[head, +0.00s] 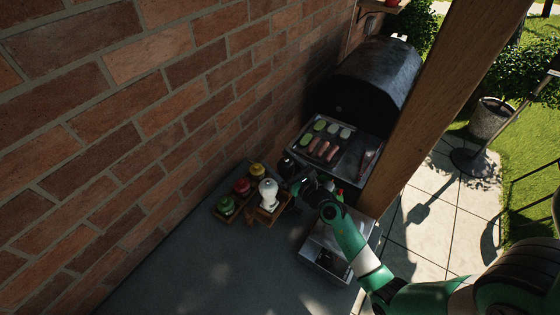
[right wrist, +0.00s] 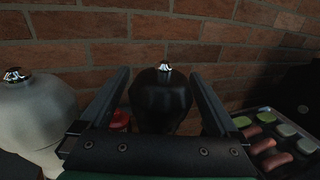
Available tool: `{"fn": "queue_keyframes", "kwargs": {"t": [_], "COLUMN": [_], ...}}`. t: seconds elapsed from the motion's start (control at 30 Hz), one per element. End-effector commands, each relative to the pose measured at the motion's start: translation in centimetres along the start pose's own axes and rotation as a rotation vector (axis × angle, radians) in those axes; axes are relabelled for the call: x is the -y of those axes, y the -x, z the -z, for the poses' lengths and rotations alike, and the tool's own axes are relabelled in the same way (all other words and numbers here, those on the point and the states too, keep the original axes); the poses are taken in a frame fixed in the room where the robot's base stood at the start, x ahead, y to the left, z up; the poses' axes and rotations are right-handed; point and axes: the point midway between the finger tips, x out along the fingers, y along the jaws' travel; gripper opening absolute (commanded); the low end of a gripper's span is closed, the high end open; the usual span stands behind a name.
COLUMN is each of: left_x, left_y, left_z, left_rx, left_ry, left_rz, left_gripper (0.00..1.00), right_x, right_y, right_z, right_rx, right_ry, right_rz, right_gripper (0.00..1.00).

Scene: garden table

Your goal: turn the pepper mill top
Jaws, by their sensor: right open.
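A black mill with a shiny metal knob (right wrist: 165,95) stands upright in the right wrist view. It also shows in the head view as a small dark shape (head: 287,166), beside the white mill. My right gripper (right wrist: 159,74) is open, with one finger on each side of the black mill's top. Gaps show between the fingers and the mill, so it is not gripped. The gripper (head: 296,184) also shows in the head view, dark and partly in shadow. The black mill's lower part is hidden. My left gripper is not in view.
A white mill (right wrist: 32,110) stands close on the left. It shows in the head view (head: 268,194) near a wooden rack with red, yellow and green-topped bottles (head: 242,187). A brick wall (head: 120,130) is behind. A grill (head: 370,85) holds sausages and vegetables. Front counter space is clear.

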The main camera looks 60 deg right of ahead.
Motion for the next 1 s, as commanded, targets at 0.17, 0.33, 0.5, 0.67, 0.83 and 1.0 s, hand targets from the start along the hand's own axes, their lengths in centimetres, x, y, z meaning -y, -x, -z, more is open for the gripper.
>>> {"fn": "queue_keyframes", "kwargs": {"t": [0.17, 0.33, 0.5, 0.67, 0.83, 1.0], "left_x": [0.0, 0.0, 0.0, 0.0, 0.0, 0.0], "left_y": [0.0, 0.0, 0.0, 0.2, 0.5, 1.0], "left_z": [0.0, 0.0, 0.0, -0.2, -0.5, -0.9], "left_rx": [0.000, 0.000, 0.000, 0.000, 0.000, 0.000], "left_ry": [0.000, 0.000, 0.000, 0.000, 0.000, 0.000], "left_rz": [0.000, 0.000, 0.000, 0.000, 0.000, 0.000], "left_gripper": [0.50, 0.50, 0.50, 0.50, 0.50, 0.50], "right_x": [0.0, 0.0, 0.0, 0.0, -0.1, -0.1], "right_y": [0.0, 0.0, 0.0, 0.1, 0.1, 0.1], "right_z": [0.0, 0.0, 0.0, 0.1, 0.1, 0.3], "right_rx": [0.000, 0.000, 0.000, 0.000, -0.001, 0.000], "right_ry": [0.000, 0.000, 0.000, -0.002, -0.001, 0.000], "right_rz": [0.000, 0.000, 0.000, -0.008, -0.032, -0.063], "right_gripper": [0.68, 0.37, 0.11, 0.11, 0.11, 0.11]}}
